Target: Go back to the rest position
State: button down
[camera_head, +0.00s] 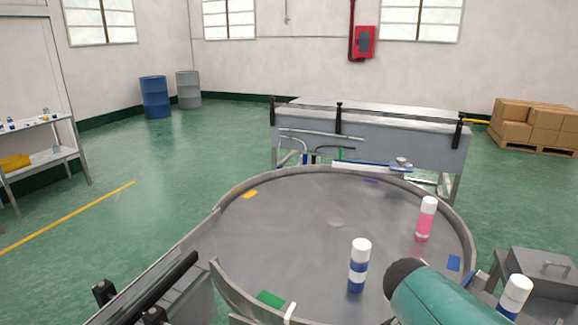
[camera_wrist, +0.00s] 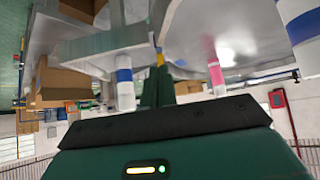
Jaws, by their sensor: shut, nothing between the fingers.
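My gripper (camera_wrist: 159,85) shows in the wrist view as two dark green fingers close together, shut with nothing between them. In the head view my teal arm reaches in at the lower right, and my fingers cannot be made out. A white and blue can (camera_head: 359,265) and a white and pink can (camera_head: 426,219) stand upright on the round grey table (camera_head: 290,225). Another white can (camera_head: 515,296) stands at the lower right edge, partly cut off. The wrist view is upside down and shows a pink can (camera_wrist: 216,72), a blue-banded can (camera_wrist: 124,80) and a large blue-striped can (camera_wrist: 298,25).
The table has a raised metal rim and coloured patches. A long grey machine (camera_head: 375,150) stands behind the table. Cartons (camera_head: 535,125) sit at the far right. Open green floor lies to the left.

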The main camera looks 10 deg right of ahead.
jog(key=s+a+r+n+y, duration=0.1)
jog(key=s+a+n+y, duration=0.2)
jog(key=a, duration=0.5)
jog(key=s+a+r+n+y, duration=0.2)
jog(key=s+a+n+y, duration=0.2)
jog(key=a+n, duration=0.4)
jog(key=shift+s+a+r+t, duration=0.15)
jog(key=shift+s+a+t, duration=0.15)
jog(key=shift+s+a, duration=0.55)
jog(key=shift+d, duration=0.1)
